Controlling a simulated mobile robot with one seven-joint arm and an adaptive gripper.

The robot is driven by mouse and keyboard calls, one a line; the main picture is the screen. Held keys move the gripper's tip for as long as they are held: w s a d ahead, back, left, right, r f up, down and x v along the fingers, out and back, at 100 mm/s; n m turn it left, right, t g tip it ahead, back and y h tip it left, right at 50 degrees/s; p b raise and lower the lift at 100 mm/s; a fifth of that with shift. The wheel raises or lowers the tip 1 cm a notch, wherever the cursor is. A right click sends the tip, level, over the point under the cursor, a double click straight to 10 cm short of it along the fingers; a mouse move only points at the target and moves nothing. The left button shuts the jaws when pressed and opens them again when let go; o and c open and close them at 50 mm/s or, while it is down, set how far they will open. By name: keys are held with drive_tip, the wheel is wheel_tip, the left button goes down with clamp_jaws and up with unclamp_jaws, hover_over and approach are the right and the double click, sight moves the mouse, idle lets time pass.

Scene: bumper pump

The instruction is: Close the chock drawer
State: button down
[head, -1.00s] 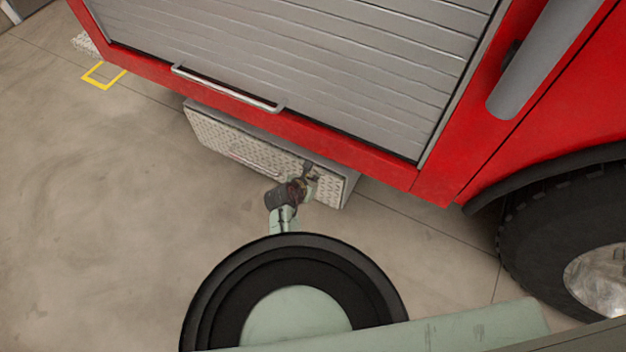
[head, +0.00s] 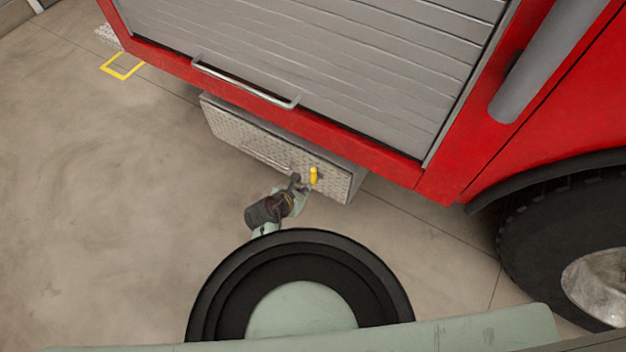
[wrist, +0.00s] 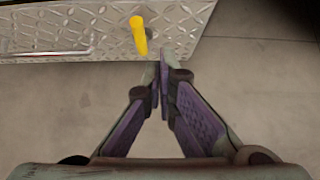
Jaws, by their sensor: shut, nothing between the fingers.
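The chock drawer (head: 235,130) has a diamond-plate metal front and sits low under the red truck body. Its front also shows at the top of the wrist view (wrist: 105,38). It looks flush with its grey housing, though I cannot tell whether a small gap is left. A yellow latch handle (head: 313,175) stands out near the right end of the front; it also shows in the wrist view (wrist: 140,35). My gripper (head: 297,178) is shut and empty, just in front of the drawer and beside the yellow handle. In the wrist view its fingertips (wrist: 160,55) meet just right of and below the handle.
A long pull bar (head: 265,157) lies along the drawer front. Above it is a silver roller shutter (head: 310,60) with a bar handle (head: 245,82). A large black tyre (head: 540,215) stands at the right.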

sight(327, 167)
drive_tip(key=shift+w+d+r+b+x, duration=0.15)
drive_tip(key=shift+w+r+b+x, duration=0.3)
drive_tip(key=shift+x, duration=1.65)
drive_tip(key=shift+w+d+r+b+x, duration=0.2)
drive_tip(key=shift+b+x, duration=0.3)
drive_tip(key=shift+x, duration=1.65)
drive_tip(key=shift+w+d+r+b+x, duration=0.15)
drive_tip(key=shift+r+b+x, duration=0.3)
drive_tip(key=shift+x, duration=1.65)
drive_tip(key=shift+w+f, duration=0.1)
drive_tip(key=shift+w+d+p, duration=0.2)
drive_tip(key=shift+w+d, duration=0.15)
drive_tip(key=shift+w, duration=0.2)
drive_tip(key=shift+w+d+p, duration=0.15)
drive_tip(key=shift+w+d, duration=0.25)
drive_tip(key=shift+w, duration=0.2)
